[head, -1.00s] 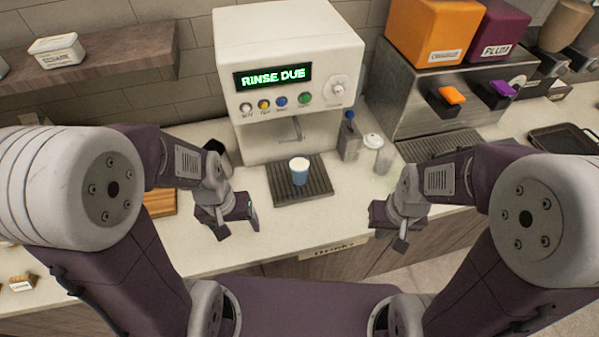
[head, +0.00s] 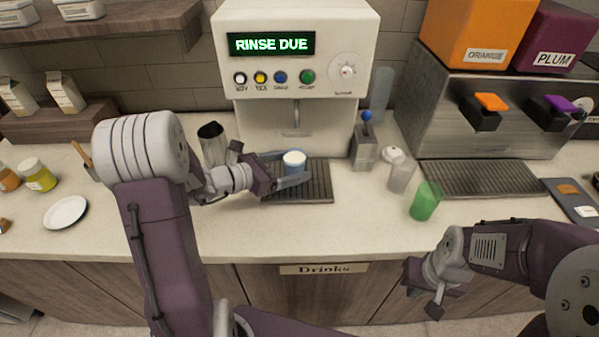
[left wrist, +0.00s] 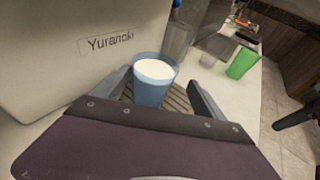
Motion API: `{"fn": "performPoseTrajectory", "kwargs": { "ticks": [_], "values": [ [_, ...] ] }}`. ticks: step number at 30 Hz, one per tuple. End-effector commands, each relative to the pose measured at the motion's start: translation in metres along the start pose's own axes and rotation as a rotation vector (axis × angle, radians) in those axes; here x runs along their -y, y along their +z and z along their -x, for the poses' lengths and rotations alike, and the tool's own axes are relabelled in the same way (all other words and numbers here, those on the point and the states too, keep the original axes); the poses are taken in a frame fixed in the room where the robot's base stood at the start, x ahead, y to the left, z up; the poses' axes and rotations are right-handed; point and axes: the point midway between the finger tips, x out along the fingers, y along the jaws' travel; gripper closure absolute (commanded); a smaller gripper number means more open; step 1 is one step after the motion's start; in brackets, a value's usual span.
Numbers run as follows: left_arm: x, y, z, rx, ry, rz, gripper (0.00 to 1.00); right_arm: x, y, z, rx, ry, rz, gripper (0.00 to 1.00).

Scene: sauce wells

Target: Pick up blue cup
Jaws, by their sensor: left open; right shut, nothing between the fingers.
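The blue cup (head: 294,164) stands upright on the dark drip tray (head: 318,192) under the drink machine. It holds something white near its rim. My left gripper (head: 292,169) is at the cup, with its open fingers on either side of it. In the left wrist view the blue cup (left wrist: 153,82) shows between the two fingers (left wrist: 160,92); I see gaps beside it, and its lower part is partly cut off by the gripper body. My right gripper (head: 422,290) is shut and empty, low in front of the counter at the right.
The white drink machine (head: 296,110) reads "RINSE DUE" and stands just behind the cup. A dark metal cup (head: 212,146) is left of the tray. The front counter is clear.

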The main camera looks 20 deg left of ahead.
Motion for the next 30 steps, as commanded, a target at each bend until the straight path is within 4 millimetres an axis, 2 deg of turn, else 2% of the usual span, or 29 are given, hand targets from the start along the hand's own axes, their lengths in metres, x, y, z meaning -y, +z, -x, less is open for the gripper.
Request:
{"fn": "performPoseTrajectory", "kwargs": {
  "ticks": [5,13,20,21,29,30],
  "values": [
    [0.0,0.0,-0.008,-0.002,-0.001,-0.001,0.19,0.0,0.0,0.001,0.0,0.0,0.0,1.0],
    [-0.002,0.002,-0.052,-0.002,-0.003,-0.001,0.19,0.0,0.0,0.003,0.0,0.0,0.0,1.0],
    [-0.002,0.002,-0.056,-0.002,0.0,-0.002,0.19,0.0,0.0,0.003,0.0,0.0,0.0,1.0],
    [-0.002,0.002,-0.056,-0.002,0.0,-0.002,0.21,0.0,0.0,0.003,0.0,0.0,0.0,1.0],
    [-0.002,0.002,-0.056,-0.003,0.0,-0.002,0.94,0.0,0.0,0.003,0.0,0.0,0.0,1.0],
    [-0.002,0.002,-0.056,-0.002,0.0,-0.002,0.94,0.0,0.0,0.003,0.0,0.0,0.0,1.0]
  ]
}}
